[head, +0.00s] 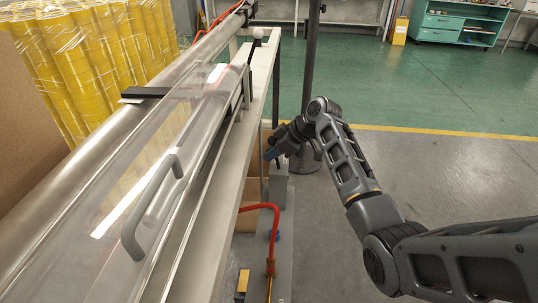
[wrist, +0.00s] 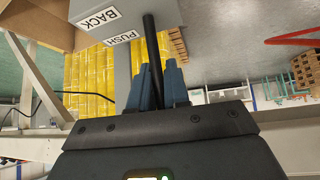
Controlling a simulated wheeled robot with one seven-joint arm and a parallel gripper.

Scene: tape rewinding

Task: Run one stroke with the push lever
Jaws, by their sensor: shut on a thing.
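The push lever is a thin black rod (wrist: 150,35) rising from a grey box (wrist: 138,10) in the wrist view. The box carries two white labels reading "BACK" (wrist: 98,18) and "PUSH" (wrist: 121,38). My gripper (wrist: 158,82) has its blue-grey fingers on either side of the rod and is shut on it. In the head view my gripper (head: 271,154) is small, beside the machine's right edge and just above the grey box (head: 278,187). The lever there is mostly hidden by my gripper.
A long machine bed with a clear cover (head: 150,150) and grey handle (head: 150,205) fills the left. A white-knobbed lever (head: 257,33) stands farther back. A red hose (head: 272,225) runs below. Yellow rolls (head: 90,55) stand behind. The floor at right is clear.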

